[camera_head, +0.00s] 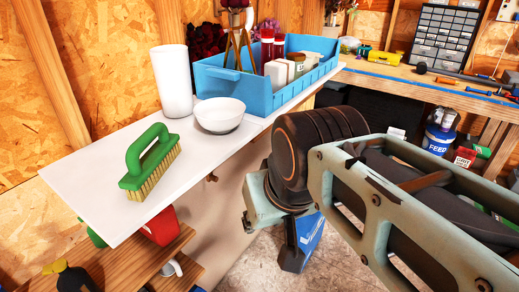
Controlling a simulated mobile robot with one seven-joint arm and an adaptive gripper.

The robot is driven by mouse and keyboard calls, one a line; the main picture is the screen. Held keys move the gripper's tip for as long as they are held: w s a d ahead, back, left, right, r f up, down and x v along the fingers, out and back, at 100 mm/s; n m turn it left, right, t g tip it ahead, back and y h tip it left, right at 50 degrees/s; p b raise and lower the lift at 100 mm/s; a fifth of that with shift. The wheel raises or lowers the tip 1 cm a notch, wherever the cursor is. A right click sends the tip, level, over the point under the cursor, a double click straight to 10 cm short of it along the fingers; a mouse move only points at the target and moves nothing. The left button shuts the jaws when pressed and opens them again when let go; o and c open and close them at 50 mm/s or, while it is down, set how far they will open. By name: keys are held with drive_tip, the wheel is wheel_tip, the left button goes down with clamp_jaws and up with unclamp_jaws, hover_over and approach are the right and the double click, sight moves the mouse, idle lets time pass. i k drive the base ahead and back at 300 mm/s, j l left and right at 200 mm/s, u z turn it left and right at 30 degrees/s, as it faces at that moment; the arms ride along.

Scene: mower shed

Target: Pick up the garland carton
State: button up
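I cannot pick out a garland carton for certain. A white box (278,73) stands in the blue open bin (232,88) on the white shelf, beside red-topped containers and a small jar. No label can be read on it. A blue item with white marks (311,232) shows low in the middle, partly hidden behind my arm; I cannot tell what it is. My arm, with a black joint and pale green links, fills the right middle, in front of and below the bin. I cannot make out my gripper's fingers.
A green-handled brush (151,160), a white bowl (219,115) and a white cylinder (172,81) stand on the shelf (85,186). Its front left is bare. A workbench (420,86) with a drawer organiser (443,37) is at the back right. A FEED tub (439,132) sits below it.

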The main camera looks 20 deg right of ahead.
sight(309, 228)
drive_tip(key=z, duration=1)
drive_tip(key=i+l+u, duration=0.1)
drive_tip(key=u, duration=1.05)
drive_tip(key=i+l+u, duration=0.1)
drive_tip(key=l+u, duration=0.45)
drive_tip(key=u, duration=0.25)
drive_tip(key=l+u, duration=0.35)
drive_tip(key=l, duration=0.4)
drive_tip(key=k+l+u, duration=0.1)
drive_tip(key=l+u, duration=0.25)
drive_tip(key=l, duration=0.4)
drive_tip(key=k+l, duration=0.1)
drive_tip(key=l, duration=0.35)
drive_tip(key=l+u, duration=0.15)
drive_tip(key=l, duration=0.25)
drive_tip(key=k+l, duration=0.15)
drive_tip(key=l, duration=0.3)
drive_tip(key=k+l+u, duration=0.1)
drive_tip(key=l, duration=0.3)
